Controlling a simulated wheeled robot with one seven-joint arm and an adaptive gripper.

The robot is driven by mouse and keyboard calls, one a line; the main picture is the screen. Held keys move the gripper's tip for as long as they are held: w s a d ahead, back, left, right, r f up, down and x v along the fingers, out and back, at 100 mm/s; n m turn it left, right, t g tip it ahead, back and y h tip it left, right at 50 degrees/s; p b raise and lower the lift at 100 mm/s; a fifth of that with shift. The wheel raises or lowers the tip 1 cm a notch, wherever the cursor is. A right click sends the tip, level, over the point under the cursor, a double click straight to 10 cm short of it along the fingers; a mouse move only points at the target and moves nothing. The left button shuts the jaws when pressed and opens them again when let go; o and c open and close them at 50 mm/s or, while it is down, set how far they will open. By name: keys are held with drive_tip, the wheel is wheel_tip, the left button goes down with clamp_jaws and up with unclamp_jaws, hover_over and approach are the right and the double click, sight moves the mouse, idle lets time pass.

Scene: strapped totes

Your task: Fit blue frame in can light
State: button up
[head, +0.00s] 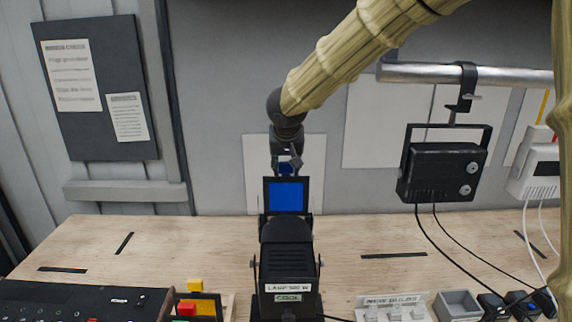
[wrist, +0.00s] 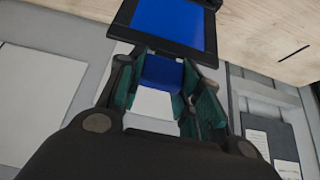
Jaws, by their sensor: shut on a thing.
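The blue frame (head: 286,195), a blue sheet in a black square border, stands upright just above the far end of the can light. The black can light (head: 287,262) is at the bottom centre, with labels reading "LAMP 500 W" and "COOL". My gripper (head: 288,163) is above the frame, shut on its blue tab. In the wrist view, my gripper (wrist: 162,80) has its fingers on either side of the tab, and the blue frame (wrist: 172,26) extends beyond them. The can light hides the frame's lower edge, so I cannot tell whether it is in the slot.
A rack with yellow (head: 195,285) and red (head: 187,308) pieces stands left of the can light, beside a dark console (head: 75,302). A black lamp (head: 443,172) hangs from a rail at right, with cables trailing down. A grey tray (head: 459,305) is at lower right.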

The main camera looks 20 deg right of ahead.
sight(286, 203)
drive_tip(key=shift+f+b, duration=5.45)
drive_tip(key=shift+f, duration=1.2)
idle(0.3)
drive_tip(key=o, duration=1.2)
drive_tip(key=shift+r, duration=0.15)
